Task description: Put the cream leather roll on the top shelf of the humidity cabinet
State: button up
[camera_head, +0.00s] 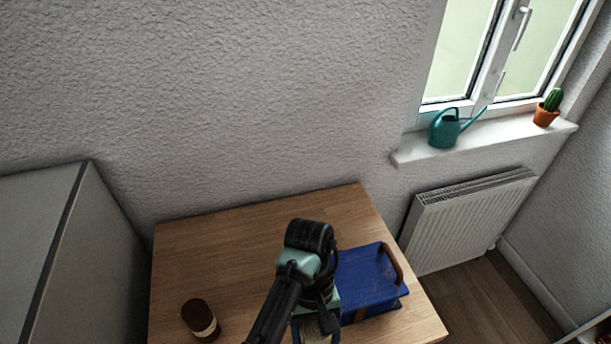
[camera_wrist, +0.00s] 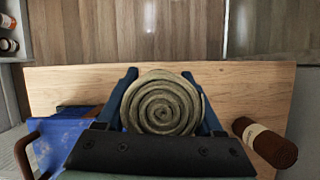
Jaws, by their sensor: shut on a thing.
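My gripper (camera_wrist: 165,108) is shut on the cream leather roll (camera_wrist: 162,104), whose spiral end faces the wrist camera between the two blue fingers. The roll looks dull olive-cream in this light. In the head view my gripper (camera_head: 317,328) is low in the picture, over the wooden table beside the blue case, with the roll mostly hidden by my arm. I cannot tell whether the roll touches the table. A tall grey cabinet (camera_head: 40,250) stands at the left of the head view; no shelf inside it shows, and I cannot tell whether it is the humidity cabinet.
On the table (camera_head: 220,250) are a blue case (camera_head: 368,280) with a brown handle and a dark brown roll (camera_head: 198,318) with a pale band. A shelf unit (camera_wrist: 16,58) holding small rolls shows at the wrist view's upper left. A radiator (camera_head: 470,220) is beyond the table.

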jog(key=a+f+m+b, duration=0.1)
jog(key=s+a+f+m+b, duration=0.1)
jog(key=f, duration=0.1)
jog(key=shift+f+y+b, duration=0.2)
jog(key=shift+y+b, duration=0.15)
jog(key=shift+y, duration=0.05)
jog(key=shift+s, duration=0.1)
